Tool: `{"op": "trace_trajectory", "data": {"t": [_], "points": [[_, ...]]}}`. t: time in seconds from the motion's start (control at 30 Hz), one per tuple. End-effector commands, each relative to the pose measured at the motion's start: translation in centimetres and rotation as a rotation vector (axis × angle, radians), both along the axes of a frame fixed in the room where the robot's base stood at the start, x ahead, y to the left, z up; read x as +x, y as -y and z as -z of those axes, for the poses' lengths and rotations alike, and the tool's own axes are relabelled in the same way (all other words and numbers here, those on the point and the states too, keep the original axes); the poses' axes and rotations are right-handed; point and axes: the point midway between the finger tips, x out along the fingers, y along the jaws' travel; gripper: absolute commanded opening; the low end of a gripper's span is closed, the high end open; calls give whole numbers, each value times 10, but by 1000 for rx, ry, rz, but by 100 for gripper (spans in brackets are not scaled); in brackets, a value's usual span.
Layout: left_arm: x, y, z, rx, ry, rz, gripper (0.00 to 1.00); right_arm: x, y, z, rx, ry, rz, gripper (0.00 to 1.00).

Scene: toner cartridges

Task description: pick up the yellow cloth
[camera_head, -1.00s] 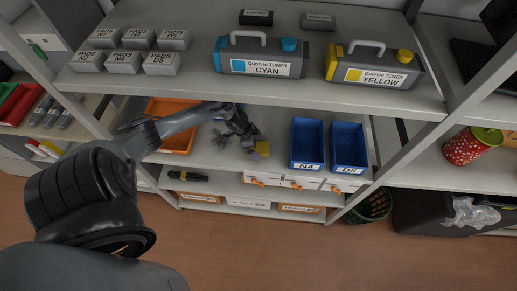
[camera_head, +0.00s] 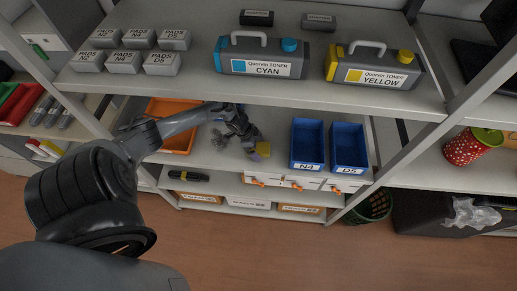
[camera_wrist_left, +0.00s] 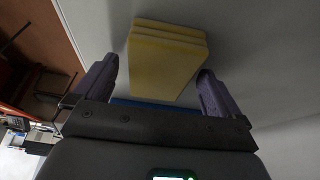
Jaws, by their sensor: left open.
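The yellow cloth (camera_wrist_left: 163,58) is a folded stack of several layers on the grey middle shelf. In the left wrist view it lies between and just beyond the two fingertips of my left gripper (camera_wrist_left: 155,82). The fingers stand apart on either side of it, and I see no grip on it. In the head view the cloth (camera_head: 262,149) shows as a small yellow patch right beside my left gripper (camera_head: 248,141), partly hidden by it. My right gripper is not in view.
Blue bins N4 (camera_head: 307,145) and D5 (camera_head: 348,148) stand right of the cloth. An orange tray (camera_head: 181,140) lies to the left, under my left arm. The upper shelf (camera_head: 205,88) holds cyan toner (camera_head: 262,56), yellow toner (camera_head: 372,66) and several grey pad boxes, overhanging the middle shelf.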

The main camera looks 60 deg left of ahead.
Motion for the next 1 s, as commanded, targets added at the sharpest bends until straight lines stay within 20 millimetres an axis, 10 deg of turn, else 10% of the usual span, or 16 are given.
{"op": "trace_trajectory", "data": {"t": [0.43, 1.0], "points": [[0, 0, 0, 0, 0, 0, 45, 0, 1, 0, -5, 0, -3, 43], [1, -1, -15, 2, 2, 2, 43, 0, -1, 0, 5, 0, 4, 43]]}}
